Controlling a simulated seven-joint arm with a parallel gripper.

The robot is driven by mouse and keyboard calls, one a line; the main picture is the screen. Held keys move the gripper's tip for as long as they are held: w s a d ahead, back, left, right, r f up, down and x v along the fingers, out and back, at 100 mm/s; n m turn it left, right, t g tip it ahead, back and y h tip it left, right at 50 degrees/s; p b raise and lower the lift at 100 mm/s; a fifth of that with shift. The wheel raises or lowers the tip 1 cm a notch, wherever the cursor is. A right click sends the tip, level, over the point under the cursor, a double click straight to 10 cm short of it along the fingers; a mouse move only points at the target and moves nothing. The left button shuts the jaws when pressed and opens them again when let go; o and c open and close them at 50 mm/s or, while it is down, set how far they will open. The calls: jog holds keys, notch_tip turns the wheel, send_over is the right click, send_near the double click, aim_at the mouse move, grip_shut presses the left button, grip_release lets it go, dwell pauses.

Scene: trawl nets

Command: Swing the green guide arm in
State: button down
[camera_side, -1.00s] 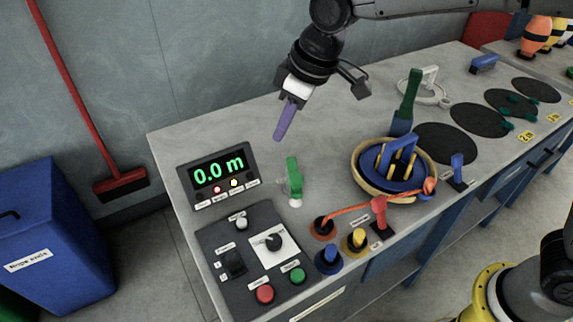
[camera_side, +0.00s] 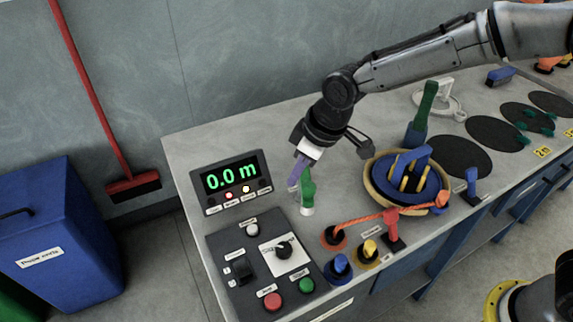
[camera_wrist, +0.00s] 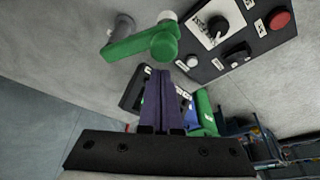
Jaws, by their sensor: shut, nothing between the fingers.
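The green guide arm (camera_side: 308,187) stands on the bench just right of the meter display (camera_side: 231,180), with a pale round end at its foot. In the wrist view the green guide arm (camera_wrist: 143,44) lies above my fingertips, with a grey post at its left end and a white piece beside its right end. My gripper (camera_side: 294,184) has purple fingers, shut and empty, pointing down close to the left of the guide arm. In the wrist view my gripper (camera_wrist: 160,74) shows a gap in the picture to the guide arm; I cannot tell whether they touch.
The display reads 0.0 m. A control panel (camera_side: 218,253) with knobs and buttons lies in front. An orange rope (camera_side: 362,219) runs from a red-orange base past a red post (camera_side: 391,229) to a blue reel (camera_side: 384,170). A dark green upright handle (camera_side: 423,108) stands behind.

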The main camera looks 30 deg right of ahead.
aim_at(307, 183)
jog(key=shift+s+d, duration=0.25)
jog(key=shift+s+d+n, duration=0.3)
jog(key=shift+d+n, duration=0.1)
jog(key=shift+n, duration=0.3)
dwell(0.3)
jog(key=shift+s+d+n+g+y, duration=0.3)
jog(key=shift+d+n+g+y, duration=0.25)
jog(key=shift+n, duration=0.45)
jog(key=d+n+g, duration=0.3)
jog(key=d+n, duration=0.3)
jog(key=n, duration=0.4)
jog(key=shift+w+d, duration=0.35)
jog(key=shift+d, duration=0.05)
jog(key=shift+d, duration=0.1)
